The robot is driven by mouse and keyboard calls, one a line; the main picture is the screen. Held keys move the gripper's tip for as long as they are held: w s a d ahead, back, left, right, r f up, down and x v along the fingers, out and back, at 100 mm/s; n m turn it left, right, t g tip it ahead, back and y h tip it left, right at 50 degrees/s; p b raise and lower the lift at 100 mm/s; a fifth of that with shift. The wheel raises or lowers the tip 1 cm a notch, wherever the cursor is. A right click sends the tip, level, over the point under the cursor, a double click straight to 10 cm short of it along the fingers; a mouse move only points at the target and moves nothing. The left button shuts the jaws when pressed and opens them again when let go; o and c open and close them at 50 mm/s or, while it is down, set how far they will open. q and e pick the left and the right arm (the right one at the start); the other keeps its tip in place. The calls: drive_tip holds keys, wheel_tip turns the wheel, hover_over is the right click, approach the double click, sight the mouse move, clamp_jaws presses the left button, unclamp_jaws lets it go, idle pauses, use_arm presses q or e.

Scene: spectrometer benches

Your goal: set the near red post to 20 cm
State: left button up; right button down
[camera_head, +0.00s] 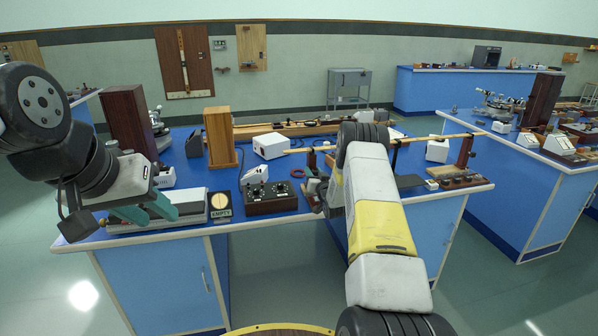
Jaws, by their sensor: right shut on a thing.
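A wooden scale bar (432,138) runs left to right above the middle bench. One small red post (311,160) stands near its left part, and a larger red post (465,151) stands near its right end. My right gripper (317,189) is low at the foot of the left red post and appears shut on it; my own forearm hides much of the contact and the bar's middle. The scale marks are too small to read. My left gripper (148,211), with teal fingers, is over the bench's front left, its fingers apart and nothing seen between them.
A wooden block (220,137), a tall dark box (130,122) and a white box (271,145) stand behind. Blue bench top shows between them.

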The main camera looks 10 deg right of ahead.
drive_tip(key=d, duration=0.8)
drive_tip(key=shift+w+d+r, duration=0.1)
drive_tip(key=shift+w+d, duration=0.05)
drive_tip(key=shift+d, duration=0.1)
drive_tip(key=c, duration=1.2)
unclamp_jaws()
drive_tip(key=shift+c, duration=0.2)
drive_tip(key=shift+s+d, duration=0.15)
drive_tip(key=shift+s, duration=3.8)
